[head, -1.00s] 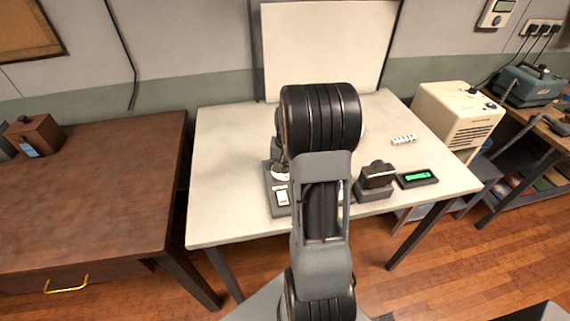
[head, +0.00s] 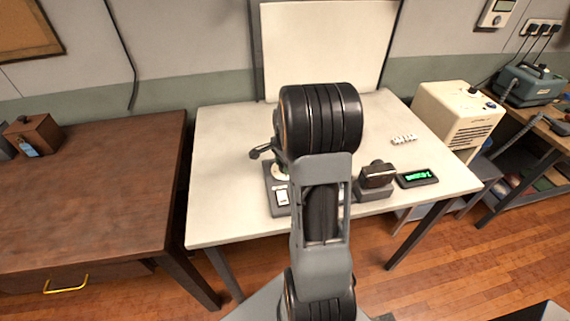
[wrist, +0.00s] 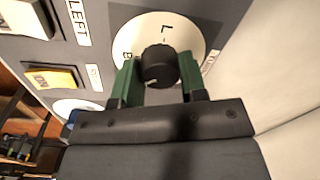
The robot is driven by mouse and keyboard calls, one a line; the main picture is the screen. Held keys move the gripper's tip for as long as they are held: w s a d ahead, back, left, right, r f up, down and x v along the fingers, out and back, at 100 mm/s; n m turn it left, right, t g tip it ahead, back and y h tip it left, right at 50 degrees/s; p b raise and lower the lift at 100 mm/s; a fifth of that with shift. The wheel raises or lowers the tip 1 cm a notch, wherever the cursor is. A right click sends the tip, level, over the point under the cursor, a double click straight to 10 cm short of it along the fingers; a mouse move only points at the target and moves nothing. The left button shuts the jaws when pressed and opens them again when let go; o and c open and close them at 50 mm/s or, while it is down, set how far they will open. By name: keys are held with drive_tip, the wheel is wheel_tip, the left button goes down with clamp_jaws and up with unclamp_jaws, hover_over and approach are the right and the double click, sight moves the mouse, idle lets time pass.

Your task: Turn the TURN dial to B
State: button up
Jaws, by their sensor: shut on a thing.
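In the wrist view the black dial knob (wrist: 159,66) sits at the middle of a round white plate (wrist: 190,35). The letters L and B show on the plate; B is at the knob's left, partly covered by a finger. A light mark shows at the knob's lower edge. My gripper (wrist: 160,80) has its two green fingers on either side of the knob and is shut on it. In the head view the grey control panel (head: 279,208) lies on the white table, and my arm hides most of it and the dial.
A yellow button (wrist: 52,78) and a LEFT label (wrist: 78,22) are on the panel in the wrist view. On the white table (head: 228,215) stand a black device on a grey base (head: 376,175), a small green-lit display (head: 417,178) and a white strip (head: 404,139).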

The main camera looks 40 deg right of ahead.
drive_tip(key=m, duration=0.6)
drive_tip(key=shift+m, duration=0.3)
idle(0.5)
drive_tip(key=o, duration=0.9)
drive_tip(key=shift+o, duration=0.2)
wheel_tip(320, 180, up, 14)
drive_tip(key=shift+s+a, duration=0.3)
drive_tip(key=shift+s, duration=0.05)
drive_tip(key=shift+f, duration=0.1)
